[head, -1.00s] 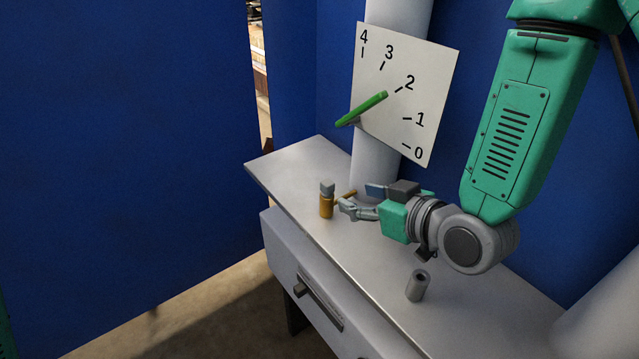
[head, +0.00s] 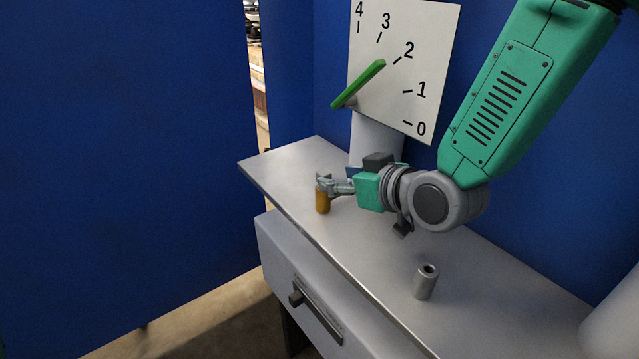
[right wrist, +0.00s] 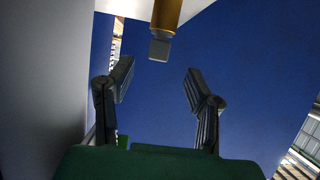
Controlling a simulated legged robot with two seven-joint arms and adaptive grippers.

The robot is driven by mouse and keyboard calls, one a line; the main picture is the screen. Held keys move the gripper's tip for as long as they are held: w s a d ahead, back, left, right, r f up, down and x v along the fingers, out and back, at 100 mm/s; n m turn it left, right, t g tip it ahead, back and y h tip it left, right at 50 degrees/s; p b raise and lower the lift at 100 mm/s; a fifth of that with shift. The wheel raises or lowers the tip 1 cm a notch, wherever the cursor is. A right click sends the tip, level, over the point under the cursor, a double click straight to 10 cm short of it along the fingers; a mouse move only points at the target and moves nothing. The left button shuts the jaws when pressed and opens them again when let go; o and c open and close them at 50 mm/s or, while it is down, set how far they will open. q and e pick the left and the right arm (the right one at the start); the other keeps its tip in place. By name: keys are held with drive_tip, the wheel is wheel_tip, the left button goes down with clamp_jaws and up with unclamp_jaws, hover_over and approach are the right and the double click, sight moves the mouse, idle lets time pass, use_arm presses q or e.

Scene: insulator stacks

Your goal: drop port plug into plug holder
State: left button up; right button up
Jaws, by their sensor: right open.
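The port plug (head: 322,202) is an orange-gold cylinder standing upright on the grey counter. The right wrist view shows its gold body (right wrist: 168,14) and grey square end (right wrist: 160,48) at the top, between the lines of the two fingers and beyond their tips. My right gripper (head: 325,182) is open at the plug's upper end; its fingers partly cover the plug's top in the head view. The open fingers (right wrist: 160,85) also show in the right wrist view with nothing between them. The plug holder (head: 425,284) is a grey upright hollow cylinder nearer the front right. My left gripper is out of view.
The counter (head: 290,165) is clear between plug and holder. A white dial board (head: 425,60) with a green pointer (head: 358,84) is mounted behind the right arm. A drawer handle (head: 315,312) is on the counter's front. Blue walls surround it.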

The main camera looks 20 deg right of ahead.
sight(321, 172)
drive_tip(key=shift+w+d+f, duration=0.3)
drive_tip(key=shift+w+d, duration=0.1)
drive_tip(key=shift+w, duration=0.1)
drive_tip(key=shift+w+f, duration=0.1)
drive_tip(key=shift+w, duration=0.15)
drive_tip(key=w+a, duration=0.1)
drive_tip(key=w+a+f, duration=0.1)
drive_tip(key=w+a+p, duration=0.1)
drive_tip(key=w, duration=0.1)
drive_tip(key=shift+a+f, duration=0.15)
drive_tip(key=shift+f, duration=0.2)
drive_tip(key=shift+s+d, duration=0.15)
drive_tip(key=shift+d, duration=0.1)
drive_tip(key=shift+c, duration=0.4)
drive_tip(key=shift+d, duration=0.5)
clamp_jaws()
